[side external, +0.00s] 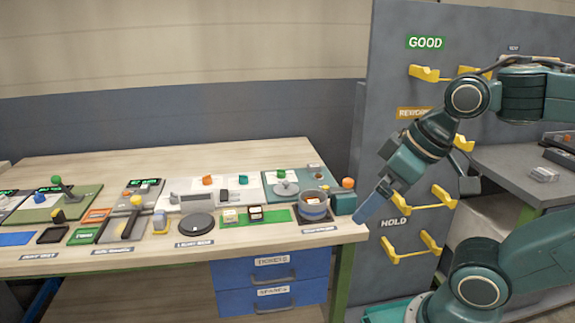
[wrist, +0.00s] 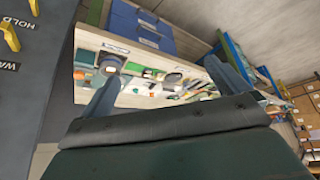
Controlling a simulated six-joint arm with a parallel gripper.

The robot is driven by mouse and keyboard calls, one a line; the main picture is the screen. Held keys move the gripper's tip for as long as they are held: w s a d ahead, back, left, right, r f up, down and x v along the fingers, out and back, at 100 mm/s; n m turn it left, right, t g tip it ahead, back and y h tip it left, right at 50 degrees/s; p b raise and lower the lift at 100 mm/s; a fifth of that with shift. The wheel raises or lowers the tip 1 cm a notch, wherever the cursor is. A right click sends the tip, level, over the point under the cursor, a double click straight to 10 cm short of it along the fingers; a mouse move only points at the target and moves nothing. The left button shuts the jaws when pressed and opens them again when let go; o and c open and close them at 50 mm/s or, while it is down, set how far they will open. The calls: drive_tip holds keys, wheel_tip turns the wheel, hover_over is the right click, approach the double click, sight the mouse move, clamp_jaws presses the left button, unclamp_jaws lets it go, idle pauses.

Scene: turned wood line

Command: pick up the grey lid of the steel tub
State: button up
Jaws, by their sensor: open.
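In the wrist view the tub (wrist: 110,63) is near the left finger and the disc (wrist: 172,78) lies between the fingers, farther off. My gripper (side external: 366,208) is open and empty, just off the bench's right end, pointing down and left; its fingers (wrist: 162,78) touch nothing.
A teal block with an orange knob (side external: 347,184) stands between the tub and my gripper. A green strip (side external: 276,215) with small boxes lies between disc and tub. Levers and knobs crowd the bench behind and left. A grey board (side external: 390,150) with yellow hooks stands right.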

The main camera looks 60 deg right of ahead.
drive_tip(key=w+d+r, duration=0.1)
drive_tip(key=w+d, duration=0.4)
drive_tip(key=w, duration=0.6)
drive_tip(key=w+d+r, duration=0.1)
drive_tip(key=w+d, duration=0.4)
drive_tip(key=w, duration=0.5)
drive_tip(key=w+d+f, duration=0.6)
drive_tip(key=d, duration=0.3)
drive_tip(key=w+d+f+g, duration=0.1)
drive_tip(key=w+d+f, duration=0.5)
drive_tip(key=d, duration=0.3)
drive_tip(key=shift+w+d+f, duration=0.25)
drive_tip(key=shift+d+f, duration=0.05)
drive_tip(key=shift+f, duration=0.2)
approach(286, 182)
drive_tip(key=shift+x, duration=2.45)
drive_tip(key=shift+f, duration=0.1)
